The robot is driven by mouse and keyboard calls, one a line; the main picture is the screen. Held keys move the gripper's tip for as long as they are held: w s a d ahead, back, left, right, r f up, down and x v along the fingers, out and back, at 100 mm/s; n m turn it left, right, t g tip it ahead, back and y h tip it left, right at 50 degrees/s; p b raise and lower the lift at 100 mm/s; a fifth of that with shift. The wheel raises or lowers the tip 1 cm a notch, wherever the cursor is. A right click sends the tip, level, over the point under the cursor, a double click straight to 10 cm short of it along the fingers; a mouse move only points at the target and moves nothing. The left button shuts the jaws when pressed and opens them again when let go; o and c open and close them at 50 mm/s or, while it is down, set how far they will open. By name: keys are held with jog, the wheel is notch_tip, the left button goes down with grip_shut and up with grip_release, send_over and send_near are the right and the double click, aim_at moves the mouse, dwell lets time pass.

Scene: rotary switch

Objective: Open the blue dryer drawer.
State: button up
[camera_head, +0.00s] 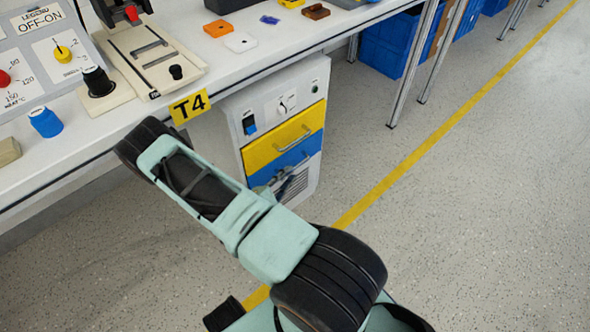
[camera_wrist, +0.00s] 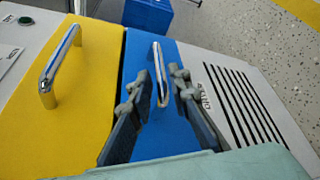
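The blue drawer (camera_head: 313,146) is the lower drawer of a white cabinet under the bench. Its front looks flush with the cabinet. In the wrist view the blue front (camera_wrist: 155,48) carries a chrome bar handle (camera_wrist: 160,75). My gripper (camera_head: 288,182) is in front of the blue drawer and hides part of it and its handle in the head view. In the wrist view my gripper (camera_wrist: 158,94) is open, with one grey fingertip on each side of the handle. There are gaps between handle and fingers; I cannot tell how deep the tips reach.
The yellow drawer (camera_head: 268,149), with its own chrome handle (camera_wrist: 60,65), is directly above. The white cabinet (camera_head: 313,82) has a dial and a blue switch above it, and vent slots below. The workbench (camera_head: 215,72) overhangs at the left. Floor to the right is free.

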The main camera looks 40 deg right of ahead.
aim_at(295, 166)
jog(key=b+x, duration=0.1)
jog(key=x, duration=0.4)
jog(key=shift+d, duration=0.2)
grip_shut()
